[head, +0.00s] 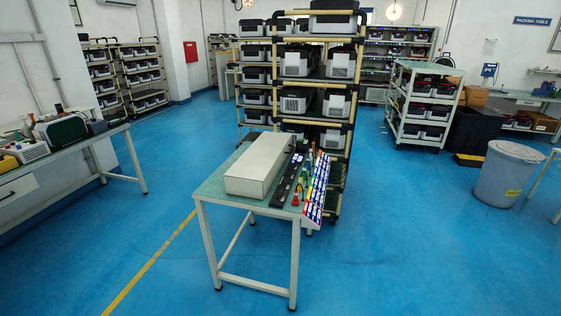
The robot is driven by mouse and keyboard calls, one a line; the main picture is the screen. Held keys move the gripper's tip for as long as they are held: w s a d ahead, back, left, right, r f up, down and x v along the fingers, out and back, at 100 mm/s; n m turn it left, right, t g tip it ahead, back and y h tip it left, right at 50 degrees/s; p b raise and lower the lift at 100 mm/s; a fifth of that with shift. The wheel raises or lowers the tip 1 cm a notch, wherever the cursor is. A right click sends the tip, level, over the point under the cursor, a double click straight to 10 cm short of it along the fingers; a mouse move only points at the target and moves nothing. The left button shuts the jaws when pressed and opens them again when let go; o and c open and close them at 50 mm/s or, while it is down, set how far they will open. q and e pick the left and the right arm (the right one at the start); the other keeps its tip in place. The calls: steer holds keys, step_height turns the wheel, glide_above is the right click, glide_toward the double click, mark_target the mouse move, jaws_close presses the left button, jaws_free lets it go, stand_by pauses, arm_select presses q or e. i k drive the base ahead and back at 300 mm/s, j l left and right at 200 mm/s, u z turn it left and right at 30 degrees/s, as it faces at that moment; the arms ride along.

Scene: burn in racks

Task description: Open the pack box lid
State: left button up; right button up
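I cannot tell for sure which thing is the pack box. A black crate-like box (476,131) stands on the floor at the right, in front of a brown cardboard box (474,96). Another brown cardboard box (541,123) sits under the table at the far right, near a "PACKING TABLE" sign (532,21). A long pale closed box (259,164) lies on the small green-topped table in the middle. No lid shows clearly. Neither of my grippers is in view.
The small table (213,188) stands in front of a tall rack (352,107) of printer-like units. A white shelf cart (396,125) and a grey bin (505,180) stand at the right. A workbench (60,163) is at the left. Blue floor is open around the table.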

mark_target(262, 160)
steer(key=i+l+u, duration=0.15)
steer(key=u, duration=0.7)
steer(key=i+l+u, duration=0.2)
steer(key=l+u, duration=0.25)
steer(key=l, duration=0.8)
steer(key=l+u, duration=0.45)
steer(key=l, duration=0.8)
